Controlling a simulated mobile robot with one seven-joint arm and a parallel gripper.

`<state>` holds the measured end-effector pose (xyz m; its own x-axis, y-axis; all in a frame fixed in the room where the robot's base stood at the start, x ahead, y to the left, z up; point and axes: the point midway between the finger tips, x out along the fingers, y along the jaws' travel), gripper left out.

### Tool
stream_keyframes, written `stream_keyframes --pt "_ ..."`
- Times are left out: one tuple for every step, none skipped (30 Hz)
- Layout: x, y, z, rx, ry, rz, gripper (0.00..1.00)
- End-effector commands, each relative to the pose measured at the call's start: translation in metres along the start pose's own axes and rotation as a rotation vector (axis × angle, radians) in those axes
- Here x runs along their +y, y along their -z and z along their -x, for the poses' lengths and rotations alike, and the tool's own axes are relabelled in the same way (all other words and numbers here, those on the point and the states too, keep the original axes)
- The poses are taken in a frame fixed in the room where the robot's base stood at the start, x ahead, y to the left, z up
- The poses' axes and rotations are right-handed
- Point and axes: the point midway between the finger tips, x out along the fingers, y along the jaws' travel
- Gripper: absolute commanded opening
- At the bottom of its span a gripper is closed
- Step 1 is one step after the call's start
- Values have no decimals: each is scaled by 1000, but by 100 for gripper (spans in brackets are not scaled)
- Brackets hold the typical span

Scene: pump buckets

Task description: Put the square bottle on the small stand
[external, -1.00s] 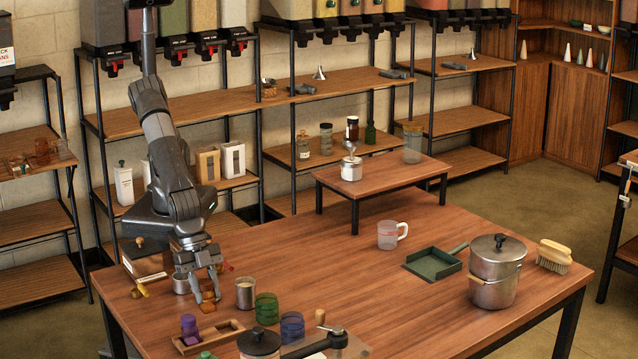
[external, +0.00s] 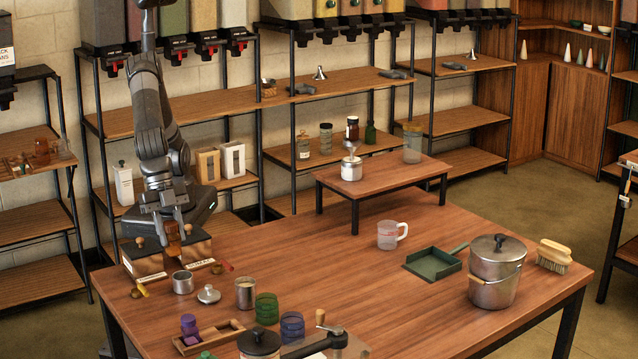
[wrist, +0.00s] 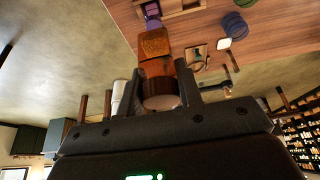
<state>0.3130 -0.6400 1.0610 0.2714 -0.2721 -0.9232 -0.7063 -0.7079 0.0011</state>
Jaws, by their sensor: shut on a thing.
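My gripper (external: 172,236) is shut on the amber square bottle (external: 173,229), above the wooden box at the left end of the big table. In the wrist view the bottle (wrist: 155,45) is clear between the fingers (wrist: 165,90). It has flat amber sides and a round pale end near the fingers. In the external view the fingers partly hide it. The small stand (external: 385,172) has a wooden top and black legs. It is at the back of the big table, to the right of my gripper, with room in the middle of its top.
On the stand are a white jar with a metal funnel (external: 351,165) and a tall clear jar (external: 412,142). A measuring jug (external: 388,236), a green dustpan (external: 432,264) and a steel pot (external: 495,272) stand further right. Tins and coloured jars crowd the front left.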

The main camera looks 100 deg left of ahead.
Motion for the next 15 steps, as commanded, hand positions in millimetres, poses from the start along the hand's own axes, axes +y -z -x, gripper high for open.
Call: stream_keyframes --pt "0 8 16 4 -3 0 9" --pt "0 11 23 3 -2 0 9" --pt "-1 15 35 4 -1 1 9" --pt "0 17 40 3 -2 0 9" --pt "0 20 46 2 -2 0 9" --pt "0 23 55 2 -2 0 9" --pt "0 25 60 2 -1 0 9" --pt "0 28 65 2 0 0 9" --pt "0 30 71 1 0 0 9" --pt "0 33 77 2 0 0 9" --pt "-1 34 82 1 0 0 9" --pt "-10 37 76 -2 7 12 9" --pt "-16 39 75 -3 10 19 9" --pt "-21 41 74 -3 13 25 9" --pt "-29 44 73 -3 17 35 9"
